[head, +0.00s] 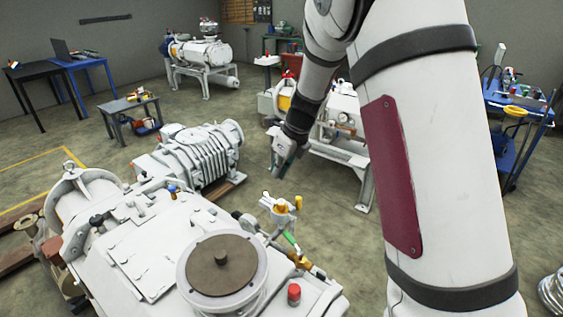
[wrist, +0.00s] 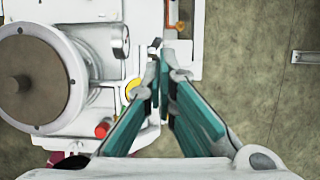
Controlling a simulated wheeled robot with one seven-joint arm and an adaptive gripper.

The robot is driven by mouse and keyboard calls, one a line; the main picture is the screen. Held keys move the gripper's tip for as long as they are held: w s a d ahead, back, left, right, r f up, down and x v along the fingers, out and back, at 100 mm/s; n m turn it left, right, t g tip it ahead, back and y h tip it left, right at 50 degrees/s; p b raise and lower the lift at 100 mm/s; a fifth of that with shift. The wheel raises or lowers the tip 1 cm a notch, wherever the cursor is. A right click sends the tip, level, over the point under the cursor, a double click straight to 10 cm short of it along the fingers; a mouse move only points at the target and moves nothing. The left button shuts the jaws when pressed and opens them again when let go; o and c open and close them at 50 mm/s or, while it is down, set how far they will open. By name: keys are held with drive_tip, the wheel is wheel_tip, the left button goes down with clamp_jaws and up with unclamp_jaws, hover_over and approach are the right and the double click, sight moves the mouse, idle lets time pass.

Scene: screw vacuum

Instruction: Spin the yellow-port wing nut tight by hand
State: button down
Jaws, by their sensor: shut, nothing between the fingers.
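My gripper (wrist: 162,66) shows in the wrist view with its teal-padded fingers drawn together at the tips, holding nothing. In the head view my gripper (head: 279,170) hangs above and behind the front pump's right end. A yellow round part (wrist: 132,89), likely the yellow port, is just left of the fingers in the wrist view and partly covered by the left one. In the head view, yellow parts (head: 282,208) stand on a white fitting at the pump's far right side. I cannot clearly make out the wing nut; small grey metal shows at the fingertips.
The white pump (head: 135,240) fills the front left, with a brown round lid (head: 221,262) and a red cap (head: 294,292). A green-handled valve (head: 291,240) stands near the yellow parts. A ribbed pump (head: 190,155) lies behind.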

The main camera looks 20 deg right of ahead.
sight(266, 192)
drive_tip(key=p+x, duration=0.1)
drive_tip(key=x, duration=0.7)
drive_tip(key=shift+w+f, duration=0.15)
drive_tip(key=shift+f, duration=0.05)
drive_tip(key=shift+w+a+g+h+b, duration=0.2)
drive_tip(key=shift+g+h+b, duration=0.25)
drive_tip(key=shift+b, duration=0.2)
drive_tip(key=shift+w+a+g+h+b, duration=0.1)
drive_tip(key=shift+w+g+h+b, duration=0.1)
drive_tip(key=shift+g+h+b, duration=0.3)
drive_tip(key=shift+w+a+f+g+b, duration=0.2)
drive_tip(key=shift+g+b, duration=0.25)
drive_tip(key=shift+b, duration=0.15)
drive_tip(key=shift+w+f+g+h+b, duration=0.1)
drive_tip(key=shift+w+g+h+b, duration=0.15)
drive_tip(key=shift+g+h+b, duration=0.6)
drive_tip(key=shift+a+b, duration=0.1)
drive_tip(key=shift+b, duration=0.2)
drive_tip(key=shift+w+a+f, duration=0.1)
drive_tip(key=shift+f, duration=0.05)
idle(1.0)
